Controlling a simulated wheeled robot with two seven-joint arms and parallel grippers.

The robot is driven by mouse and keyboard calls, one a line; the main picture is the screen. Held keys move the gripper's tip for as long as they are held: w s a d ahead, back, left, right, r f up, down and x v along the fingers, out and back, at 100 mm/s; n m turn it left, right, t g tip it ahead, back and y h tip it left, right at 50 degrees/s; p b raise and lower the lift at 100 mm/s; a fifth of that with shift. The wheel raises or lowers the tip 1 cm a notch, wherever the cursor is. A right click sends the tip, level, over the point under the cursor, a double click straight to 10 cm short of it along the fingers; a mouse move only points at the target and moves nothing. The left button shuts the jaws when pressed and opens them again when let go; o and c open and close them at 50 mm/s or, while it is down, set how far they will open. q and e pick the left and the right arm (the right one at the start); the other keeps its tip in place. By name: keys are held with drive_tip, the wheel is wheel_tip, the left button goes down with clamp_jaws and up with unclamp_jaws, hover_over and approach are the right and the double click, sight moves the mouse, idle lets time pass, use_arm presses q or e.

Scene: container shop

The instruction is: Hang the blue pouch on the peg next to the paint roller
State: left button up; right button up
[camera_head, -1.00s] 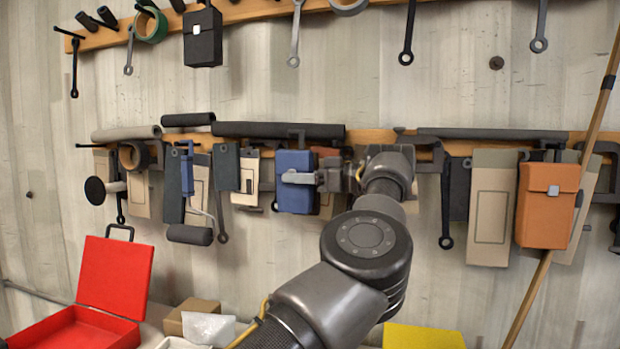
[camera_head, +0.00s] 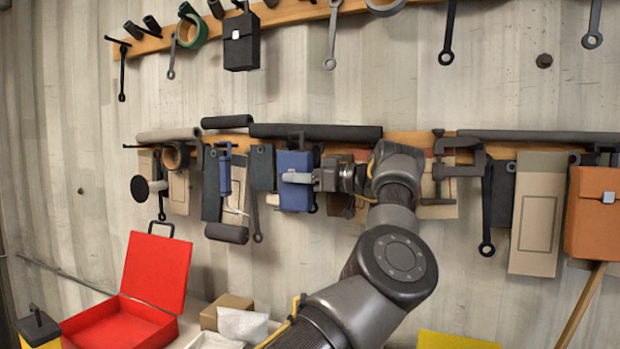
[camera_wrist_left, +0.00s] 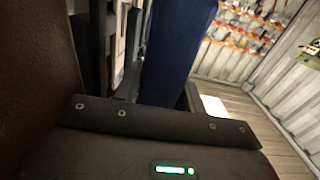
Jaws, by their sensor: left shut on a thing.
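The blue pouch (camera_head: 294,196) is upright against the lower wooden rail, right of the paint roller (camera_head: 226,232) with its blue handle. My left gripper (camera_head: 299,178) is shut on the blue pouch at its front, coming from the right. The pouch also fills the middle of the left wrist view (camera_wrist_left: 178,45). A dark grey flat item (camera_head: 262,168) hangs between the roller and the pouch. The pouch's top loop and the peg behind it are too small to tell whether they touch. My right gripper is not in view.
An orange pouch (camera_head: 598,215), a clamp (camera_head: 460,160) and wrenches hang farther right on the lower rail. Dark and grey rolls (camera_head: 316,131) lie along its top. An open red box (camera_head: 155,270) stands below left. The wall below the pouch is clear.

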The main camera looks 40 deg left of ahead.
use_arm(q)
drive_tip(key=shift+x, duration=1.35)
drive_tip(key=shift+d+f, duration=0.1)
drive_tip(key=shift+f, duration=0.5)
drive_tip(key=o, duration=1.2)
drive_tip(key=shift+c, duration=0.2)
drive_tip(key=v, duration=1.1)
drive_tip(key=shift+s, duration=0.1)
